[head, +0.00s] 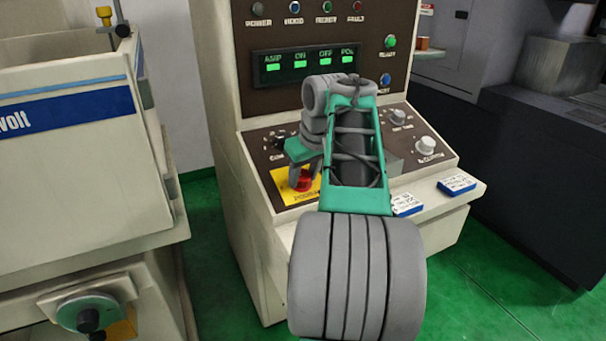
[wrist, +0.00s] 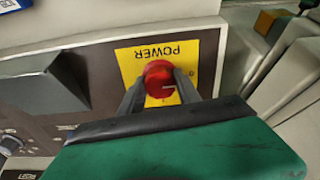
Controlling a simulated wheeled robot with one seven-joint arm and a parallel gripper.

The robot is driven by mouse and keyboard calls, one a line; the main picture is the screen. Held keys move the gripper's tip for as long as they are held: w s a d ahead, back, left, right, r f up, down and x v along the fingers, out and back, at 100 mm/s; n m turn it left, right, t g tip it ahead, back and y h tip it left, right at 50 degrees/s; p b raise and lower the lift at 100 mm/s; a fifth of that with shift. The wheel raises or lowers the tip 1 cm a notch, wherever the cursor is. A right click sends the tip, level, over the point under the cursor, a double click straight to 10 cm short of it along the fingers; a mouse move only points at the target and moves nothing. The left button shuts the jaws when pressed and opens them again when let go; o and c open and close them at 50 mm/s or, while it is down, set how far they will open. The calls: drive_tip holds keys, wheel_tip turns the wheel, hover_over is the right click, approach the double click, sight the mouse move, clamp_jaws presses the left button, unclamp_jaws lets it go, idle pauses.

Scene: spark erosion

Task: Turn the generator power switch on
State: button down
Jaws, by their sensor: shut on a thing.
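The generator power switch is a red rotary knob (wrist: 158,80) on a yellow plate (wrist: 130,62) marked POWER, which appears upside down in the wrist view. In the head view the red knob (head: 304,184) sits at the lower left of the sloping control panel, on its yellow plate (head: 284,190). My gripper (wrist: 158,88) is shut on the red knob, one finger on each side of it. A small pale mark shows on the knob's face. In the head view my arm partly covers the panel, and the knob shows beneath the fingers.
The cabinet's upright panel has a green-lit display (head: 310,63), lamps and a green button (head: 390,41). Grey knobs (head: 426,146) sit right on the sloping panel. Two blue-and-white boxes (head: 457,184) lie on its front ledge. A cream machine (head: 80,150) stands left.

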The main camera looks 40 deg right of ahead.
drive_tip(key=m+p, duration=0.3)
drive_tip(key=m, duration=0.1)
drive_tip(key=shift+r, duration=0.15)
drive_tip(key=m+p, duration=0.3)
drive_tip(key=m, duration=0.1)
drive_tip(key=shift+a+m+p, duration=0.1)
drive_tip(key=shift+m+p, duration=0.25)
drive_tip(key=shift+m, duration=0.05)
drive_tip(key=m+p, duration=0.2)
drive_tip(key=m, duration=0.2)
drive_tip(key=shift+w+m+g+p, duration=0.1)
drive_tip(key=shift+m+g+p, duration=0.2)
drive_tip(key=shift+p, duration=0.1)
drive_tip(key=shift+f+m+p, duration=0.2)
drive_tip(key=shift+m+p, duration=0.75)
drive_tip(key=shift+m, duration=1.05)
drive_tip(key=c, duration=0.9)
unclamp_jaws()
drive_tip(key=shift+o, duration=0.2)
drive_tip(key=shift+h, duration=0.3)
drive_tip(key=shift+r, duration=0.1)
